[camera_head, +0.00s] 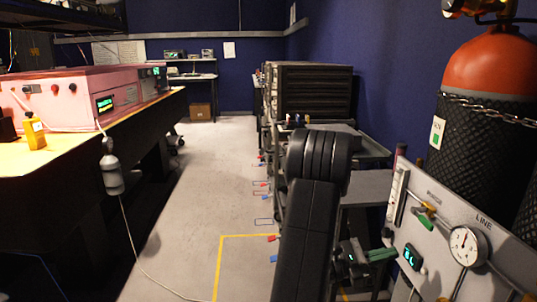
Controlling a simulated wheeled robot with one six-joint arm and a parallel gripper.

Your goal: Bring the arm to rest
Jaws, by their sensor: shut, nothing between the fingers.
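My black arm (305,235) rises from the bottom middle to a thick ribbed joint (320,160), with the part beyond it mostly hidden behind. To the right of the arm, low down, my gripper (382,254) shows small, with a dark body and greenish fingers pointing right. It is shut, and I see nothing held in it. It appears in front of a dark grey surface, left of the gauge panel; I cannot tell how far apart they are.
A panel with a round gauge (467,246) and an orange-topped cylinder (490,65) stand at right. Rack equipment (315,92) is behind the arm. A bench with a pink unit (75,95) and yellow bottle (35,132) is left.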

